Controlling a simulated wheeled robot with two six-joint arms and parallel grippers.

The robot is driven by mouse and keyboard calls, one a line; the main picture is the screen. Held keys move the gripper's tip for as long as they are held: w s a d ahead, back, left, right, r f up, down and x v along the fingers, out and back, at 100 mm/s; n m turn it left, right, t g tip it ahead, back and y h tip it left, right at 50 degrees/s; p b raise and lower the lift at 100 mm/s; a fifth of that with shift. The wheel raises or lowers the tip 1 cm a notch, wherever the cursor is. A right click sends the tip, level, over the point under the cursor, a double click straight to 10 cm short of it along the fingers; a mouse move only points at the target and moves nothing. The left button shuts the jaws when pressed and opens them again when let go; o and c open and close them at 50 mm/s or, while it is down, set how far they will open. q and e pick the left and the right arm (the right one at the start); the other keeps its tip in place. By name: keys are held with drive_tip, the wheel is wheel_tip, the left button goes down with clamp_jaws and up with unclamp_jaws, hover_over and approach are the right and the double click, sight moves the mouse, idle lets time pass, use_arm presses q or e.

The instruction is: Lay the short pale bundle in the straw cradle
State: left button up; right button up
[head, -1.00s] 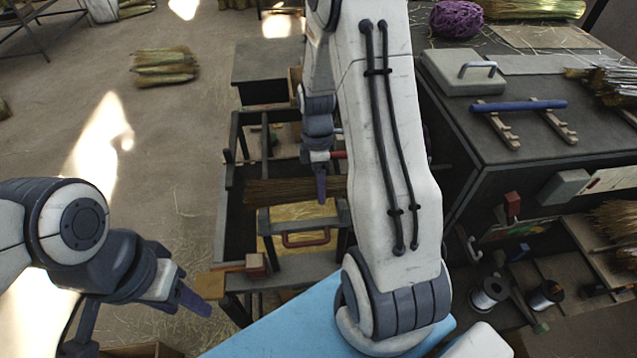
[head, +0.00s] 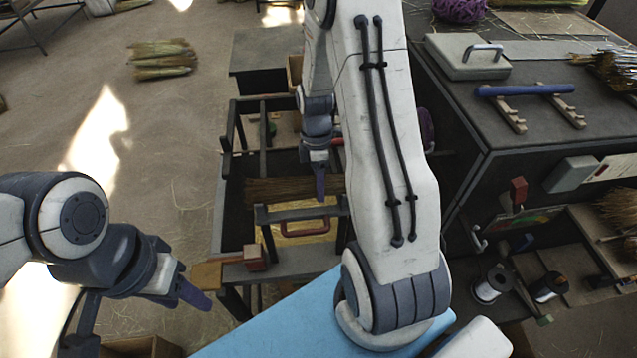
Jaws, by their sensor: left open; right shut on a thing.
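My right gripper (head: 320,187) is shut on a brownish straw bundle (head: 275,190), which lies crosswise over the dark frame in the middle of the head view. My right arm hides what is beyond the bundle's right end. Yellow straw (head: 320,232) shows below the bundle, around the red handle; I take this straw-filled frame for the cradle. I cannot tell whether the bundle touches the frame or hangs just above it. My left gripper (head: 190,292) is open and empty at the lower left, away from the bundle.
Straw bundles (head: 162,60) lie on the floor at the upper left. A dark bench (head: 475,115) with a grey case (head: 465,58) and a blue rod (head: 525,90) stands right.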

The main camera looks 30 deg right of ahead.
drive_tip(key=o, duration=1.5)
drive_tip(key=shift+c, duration=0.2)
wheel_tip(320, 180, up, 10)
drive_tip(key=w+b, duration=0.1)
drive_tip(key=shift+w+d+r+b, duration=0.2)
drive_tip(key=shift+w+d+b, duration=0.15)
drive_tip(key=shift+b, duration=0.05)
